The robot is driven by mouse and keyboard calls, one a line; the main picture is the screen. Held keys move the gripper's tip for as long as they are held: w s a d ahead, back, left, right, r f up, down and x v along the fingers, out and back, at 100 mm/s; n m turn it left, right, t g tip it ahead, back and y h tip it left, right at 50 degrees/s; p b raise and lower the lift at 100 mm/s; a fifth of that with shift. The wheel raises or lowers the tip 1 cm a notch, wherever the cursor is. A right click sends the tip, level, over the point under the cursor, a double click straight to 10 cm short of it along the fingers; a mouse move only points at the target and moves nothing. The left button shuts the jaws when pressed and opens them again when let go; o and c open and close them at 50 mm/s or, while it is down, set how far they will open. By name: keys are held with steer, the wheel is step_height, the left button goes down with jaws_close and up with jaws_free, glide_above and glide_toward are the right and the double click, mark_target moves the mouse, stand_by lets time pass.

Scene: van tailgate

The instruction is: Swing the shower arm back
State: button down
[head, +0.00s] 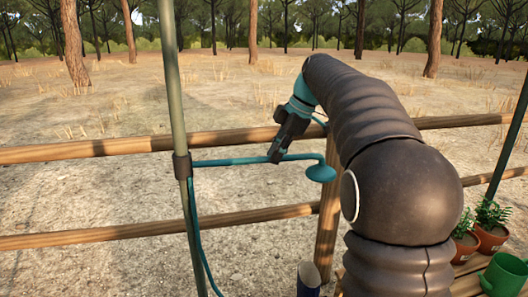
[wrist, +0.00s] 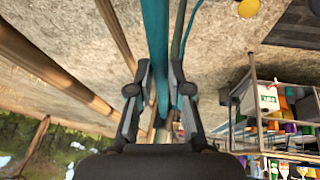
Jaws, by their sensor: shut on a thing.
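The teal shower arm (head: 232,162) reaches out to the right from a dark clamp on the upright green pole (head: 172,100) in the head view. Its round shower head (head: 320,172) hangs at the right end. A teal hose (head: 198,240) runs down beside the pole. My gripper (head: 276,157) comes down from above and is shut on the shower arm, nearer the shower head than the pole. In the wrist view the teal arm (wrist: 156,40) runs between the two fingers of my gripper (wrist: 155,85). The exact contact is hard to see there.
A wooden rail fence (head: 100,147) runs behind the shower arm, with a post (head: 327,215) close to the shower head. Potted plants (head: 490,230) and a green watering can (head: 505,275) stand at the lower right. Shelves with colourful items (wrist: 285,125) show in the wrist view.

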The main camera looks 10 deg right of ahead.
steer(key=shift+d, duration=0.15)
steer(key=c, duration=1.2)
jaws_free()
steer(key=shift+o, duration=0.5)
steer(key=v, duration=1.2)
steer(key=shift+s, duration=0.1)
steer(key=s+a+f+m+t+h, duration=0.1)
steer(key=s+a+f+m, duration=0.25)
steer(key=s+m, duration=0.2)
steer(key=s+a+f+m+h, duration=0.1)
steer(key=s+a+f+m, duration=0.25)
steer(key=s, duration=0.35)
steer(key=s+f+m+t+h, duration=0.2)
steer(key=s+f+m, duration=0.6)
steer(key=s+f, duration=0.8)
step_height(320, 180, down, 4)
steer(key=shift+s+a+r+m, duration=0.2)
steer(key=shift+s+a+m, duration=0.1)
steer(key=shift+a+m, duration=0.1)
